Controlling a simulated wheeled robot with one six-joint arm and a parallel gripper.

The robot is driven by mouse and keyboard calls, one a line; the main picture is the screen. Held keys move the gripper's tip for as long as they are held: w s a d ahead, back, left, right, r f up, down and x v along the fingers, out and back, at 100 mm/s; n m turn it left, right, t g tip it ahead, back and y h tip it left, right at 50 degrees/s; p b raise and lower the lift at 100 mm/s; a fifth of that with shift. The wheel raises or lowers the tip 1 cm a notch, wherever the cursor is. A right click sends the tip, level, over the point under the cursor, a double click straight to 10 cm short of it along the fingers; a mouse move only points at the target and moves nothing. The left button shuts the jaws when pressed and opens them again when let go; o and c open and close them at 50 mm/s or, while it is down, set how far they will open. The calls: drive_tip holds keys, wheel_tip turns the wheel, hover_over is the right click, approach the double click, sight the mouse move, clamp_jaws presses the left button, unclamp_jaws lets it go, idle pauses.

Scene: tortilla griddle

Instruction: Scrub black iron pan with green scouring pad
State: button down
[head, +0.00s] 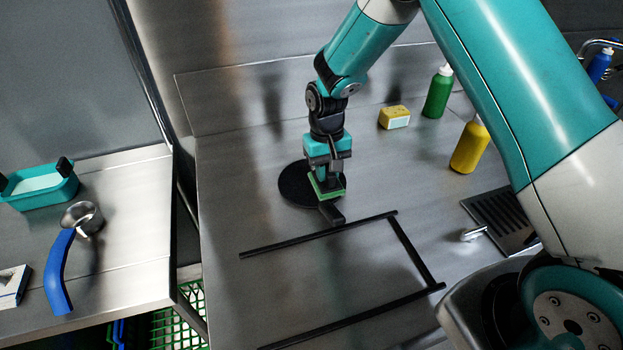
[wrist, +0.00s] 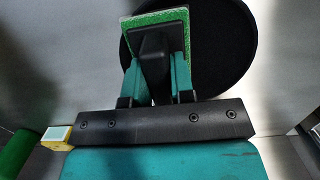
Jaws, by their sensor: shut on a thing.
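The black iron pan (head: 296,186) lies on the steel worktop in the head view, with a short black piece, likely its handle (head: 331,213), toward the front right. My gripper (head: 327,180) points down over the pan's right part, shut on the green scouring pad (head: 330,195).
A yellow sponge (head: 394,117), a green bottle (head: 438,92) and a yellow bottle (head: 469,146) stand right of the pan. A black bar frame (head: 318,234) lies in front. On the left counter are a teal tub (head: 44,193) and a blue-handled ladle (head: 59,270).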

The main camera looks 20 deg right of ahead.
drive_tip(key=shift+w, duration=2.5)
drive_tip(key=c, duration=1.2)
unclamp_jaws()
drive_tip(key=shift+a+f+b, duration=0.1)
drive_tip(key=shift+f+b, duration=0.2)
drive_tip(key=shift+f, duration=0.05)
drive_tip(key=shift+c, duration=0.3)
clamp_jaws()
drive_tip(key=shift+r+p, duration=1.8)
drive_tip(key=shift+r, duration=0.75)
